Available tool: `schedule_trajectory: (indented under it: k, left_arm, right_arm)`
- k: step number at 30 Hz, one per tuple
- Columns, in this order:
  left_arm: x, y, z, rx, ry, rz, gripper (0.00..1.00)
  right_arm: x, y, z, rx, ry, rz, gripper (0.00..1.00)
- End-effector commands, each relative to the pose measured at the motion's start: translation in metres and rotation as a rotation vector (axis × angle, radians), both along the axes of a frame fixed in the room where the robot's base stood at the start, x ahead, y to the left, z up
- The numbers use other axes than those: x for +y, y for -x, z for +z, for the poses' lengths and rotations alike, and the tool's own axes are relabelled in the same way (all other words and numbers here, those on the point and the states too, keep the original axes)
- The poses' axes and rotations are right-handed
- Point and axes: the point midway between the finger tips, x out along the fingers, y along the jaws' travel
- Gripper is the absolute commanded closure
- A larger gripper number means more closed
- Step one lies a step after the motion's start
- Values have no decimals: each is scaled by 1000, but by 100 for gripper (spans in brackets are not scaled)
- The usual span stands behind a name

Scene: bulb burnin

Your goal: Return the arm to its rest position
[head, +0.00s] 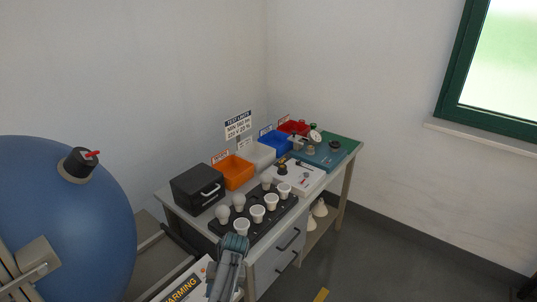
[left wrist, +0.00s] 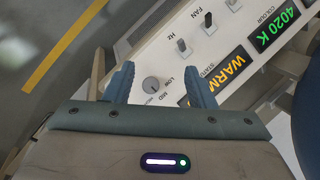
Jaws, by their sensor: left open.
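My left gripper (head: 234,247) is at the bottom middle of the head view, in front of the bench. In the left wrist view its two blue-grey fingers (left wrist: 158,82) are spread apart with nothing between them. They are over a white control panel (left wrist: 163,55) with a knob, switches and lit displays. The panel (head: 207,262) also shows in the head view, partly hidden by my gripper, with a display reading "WARMING". My right gripper is in neither view.
A large blue sphere (head: 75,225) with a dark capped port fills the left. A bench holds a black box (head: 197,188), a dark rack (head: 262,229) with several white bulbs, coloured bins and a white unit (head: 300,177). Open floor (head: 390,265) lies to the right.

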Motion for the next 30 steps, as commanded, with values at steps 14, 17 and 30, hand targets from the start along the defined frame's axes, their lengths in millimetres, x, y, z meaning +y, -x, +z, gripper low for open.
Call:
schedule_trajectory:
  k: [14,17,30]
  left_arm:
    - [69,90,-26,-118,75,25,50]
    - [90,129,-22,-169,95,11,50]
    - [125,260,54,-363,161,-150,50]
  right_arm:
    - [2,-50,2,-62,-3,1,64]
    - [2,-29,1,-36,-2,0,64]
    - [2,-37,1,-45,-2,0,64]
